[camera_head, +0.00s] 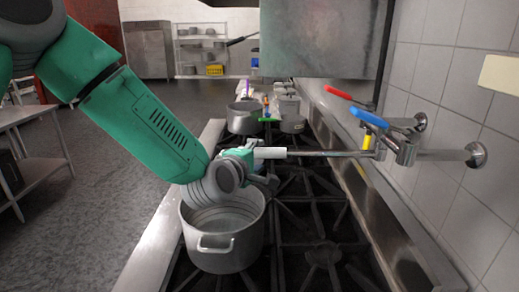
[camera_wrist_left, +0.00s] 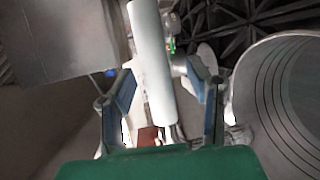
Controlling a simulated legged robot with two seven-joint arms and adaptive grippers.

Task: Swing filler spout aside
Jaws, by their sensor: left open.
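The filler spout (camera_head: 318,153) is a metal arm reaching left from the wall over the stove, with a white sleeve (camera_head: 270,153) at its free end. In the left wrist view the white sleeve (camera_wrist_left: 150,55) lies between the two blue-padded fingers of my left gripper (camera_wrist_left: 160,82). The fingers stand apart, with a gap beside the sleeve on the right. In the head view my left gripper (camera_head: 260,168) is at the sleeve, above the rim of a large pot, partly hidden by its own wrist. My right gripper is not in view.
The large pot (camera_head: 222,244) stands on the stove under my left wrist; its wall also shows in the left wrist view (camera_wrist_left: 285,90). Red (camera_head: 338,93) and blue (camera_head: 368,117) handles sit near the tiled wall. A steel hood (camera_head: 315,40) hangs above. More pots (camera_head: 243,118) stand behind.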

